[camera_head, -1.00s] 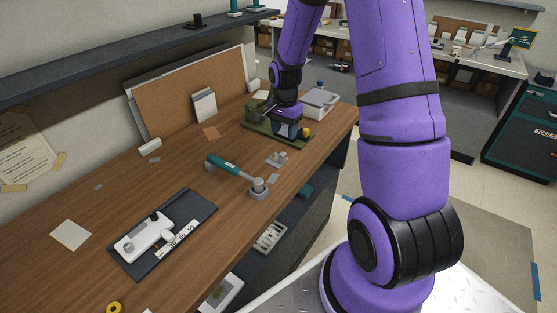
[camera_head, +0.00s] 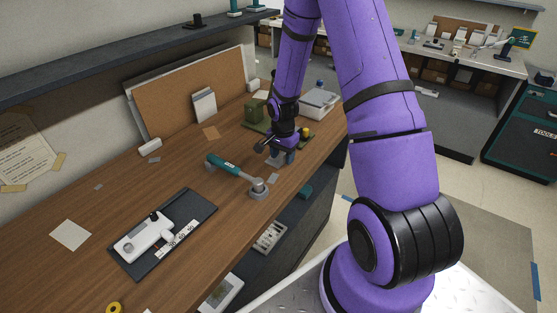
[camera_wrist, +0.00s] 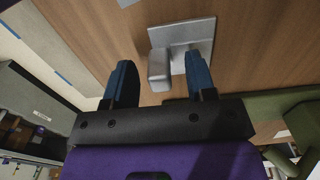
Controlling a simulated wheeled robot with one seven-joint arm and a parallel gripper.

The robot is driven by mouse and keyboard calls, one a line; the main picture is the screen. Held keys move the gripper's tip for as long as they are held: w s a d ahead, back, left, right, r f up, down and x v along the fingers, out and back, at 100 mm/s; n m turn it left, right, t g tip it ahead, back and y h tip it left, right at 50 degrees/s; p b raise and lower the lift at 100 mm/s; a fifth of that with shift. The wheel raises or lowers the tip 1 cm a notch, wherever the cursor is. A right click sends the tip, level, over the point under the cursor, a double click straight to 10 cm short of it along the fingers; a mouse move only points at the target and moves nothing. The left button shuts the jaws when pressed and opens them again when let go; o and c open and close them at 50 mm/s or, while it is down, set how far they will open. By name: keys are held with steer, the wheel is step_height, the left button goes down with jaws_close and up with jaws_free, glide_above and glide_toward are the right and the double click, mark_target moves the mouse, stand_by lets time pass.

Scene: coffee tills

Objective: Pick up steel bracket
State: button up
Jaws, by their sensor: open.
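The steel bracket (camera_wrist: 202,33) shows in the wrist view as a grey flat plate with a raised part, lying on the wooden bench. Its raised block (camera_wrist: 159,68) appears between my two blue fingertips, nearer the left one. My gripper (camera_wrist: 161,66) is open, with nothing held; I cannot tell how far above the bracket it is. In the head view my gripper (camera_head: 281,158) is low over the bench and mostly hides the bracket.
A teal-handled tool (camera_head: 222,167) with a grey end lies left of my gripper. A green fixture (camera_head: 254,113) and a grey box (camera_head: 318,102) stand behind. A dark tray (camera_head: 197,217) holds a white device at the front left. The bench's right edge is close.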

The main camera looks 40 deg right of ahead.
jaws_close()
